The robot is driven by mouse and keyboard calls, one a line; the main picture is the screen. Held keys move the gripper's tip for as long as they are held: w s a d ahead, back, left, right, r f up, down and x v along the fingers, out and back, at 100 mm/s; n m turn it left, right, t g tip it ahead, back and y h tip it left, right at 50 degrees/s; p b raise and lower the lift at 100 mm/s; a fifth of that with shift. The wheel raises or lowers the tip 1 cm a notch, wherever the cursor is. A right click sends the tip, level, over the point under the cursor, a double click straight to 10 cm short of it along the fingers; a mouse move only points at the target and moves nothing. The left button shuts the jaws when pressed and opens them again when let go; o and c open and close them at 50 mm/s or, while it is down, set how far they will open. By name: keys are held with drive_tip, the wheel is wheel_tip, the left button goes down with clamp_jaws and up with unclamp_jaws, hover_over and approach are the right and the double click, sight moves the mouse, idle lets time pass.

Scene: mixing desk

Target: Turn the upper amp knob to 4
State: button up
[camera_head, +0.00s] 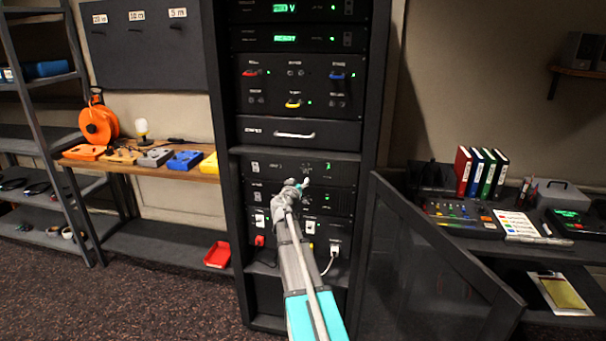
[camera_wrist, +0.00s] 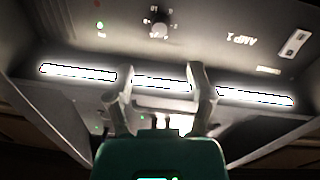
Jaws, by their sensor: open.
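The upper amp (camera_head: 262,168) is a dark panel in the middle of the black rack. In the wrist view its panel shows an "AMP 1" label (camera_wrist: 243,40), turned around.
Three bright strips cross the wrist view, one the middle strip (camera_wrist: 160,83). A drawer with a handle (camera_head: 295,135) is above the amp. Another amp panel (camera_head: 256,197) is below. An open mesh rack door (camera_head: 430,265) stands to the right of my arm.

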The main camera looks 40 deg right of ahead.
sight(305, 170)
drive_tip(key=x, duration=0.8)
drive_tip(key=shift+d, duration=0.1)
clamp_jaws()
drive_tip(key=shift+a, duration=0.5)
drive_tip(key=shift+w+d, duration=0.1)
drive_tip(key=shift+d, duration=0.35)
